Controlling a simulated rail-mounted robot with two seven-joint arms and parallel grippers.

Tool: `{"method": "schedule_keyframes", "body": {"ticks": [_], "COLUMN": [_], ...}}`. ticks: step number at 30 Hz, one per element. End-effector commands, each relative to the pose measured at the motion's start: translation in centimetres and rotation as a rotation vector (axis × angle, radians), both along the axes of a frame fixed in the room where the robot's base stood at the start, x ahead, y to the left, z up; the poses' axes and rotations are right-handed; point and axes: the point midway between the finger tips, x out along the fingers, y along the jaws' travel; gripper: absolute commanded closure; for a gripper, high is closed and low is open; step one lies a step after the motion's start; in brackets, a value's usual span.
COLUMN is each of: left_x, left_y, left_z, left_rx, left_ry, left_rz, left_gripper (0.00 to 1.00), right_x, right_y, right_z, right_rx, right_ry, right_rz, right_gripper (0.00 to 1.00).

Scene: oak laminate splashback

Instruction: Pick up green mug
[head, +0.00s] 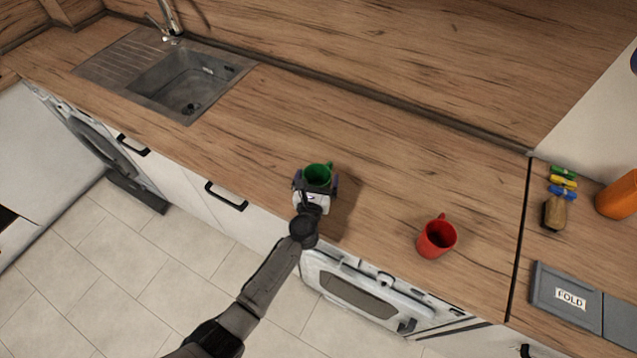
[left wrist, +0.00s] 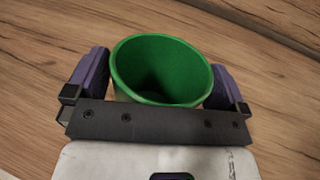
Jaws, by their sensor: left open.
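The green mug (head: 318,173) stands on the wooden worktop near its front edge in the head view. My left gripper (head: 316,184) is at the mug, coming from the front edge. In the left wrist view the green mug (left wrist: 160,68) is between the two purple fingers of my left gripper (left wrist: 160,80), one on each side. The jaws are open, and small gaps seem to show between the fingers and the mug. The mug's lower part is hidden by the gripper. My right gripper is not in view.
A red mug (head: 436,237) stands to the right near the front edge. A sink (head: 187,82) is at the upper left. A grey board marked FOLD (head: 568,297), clips (head: 563,181) and an orange object (head: 617,196) are at the far right. The worktop behind the green mug is clear.

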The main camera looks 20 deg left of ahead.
Motion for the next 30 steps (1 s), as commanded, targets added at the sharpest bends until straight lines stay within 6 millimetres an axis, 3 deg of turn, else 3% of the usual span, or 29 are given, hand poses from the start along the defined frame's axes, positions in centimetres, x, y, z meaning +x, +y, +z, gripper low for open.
{"method": "schedule_keyframes", "body": {"ticks": [4,20,30], "left_x": [-0.02,-0.04,0.00], "left_y": [0.00,-0.02,-0.09], "left_z": [0.02,0.02,0.73], "left_rx": [0.000,0.000,-0.001], "left_ry": [0.000,0.000,-0.002], "left_rz": [0.000,0.000,-0.001], "left_gripper": [0.01,0.52,0.53], "right_x": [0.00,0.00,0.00], "right_y": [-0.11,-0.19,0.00], "right_z": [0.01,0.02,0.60], "right_rx": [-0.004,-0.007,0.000], "right_ry": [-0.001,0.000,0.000], "right_rz": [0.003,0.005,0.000], "right_gripper": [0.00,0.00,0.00]}}
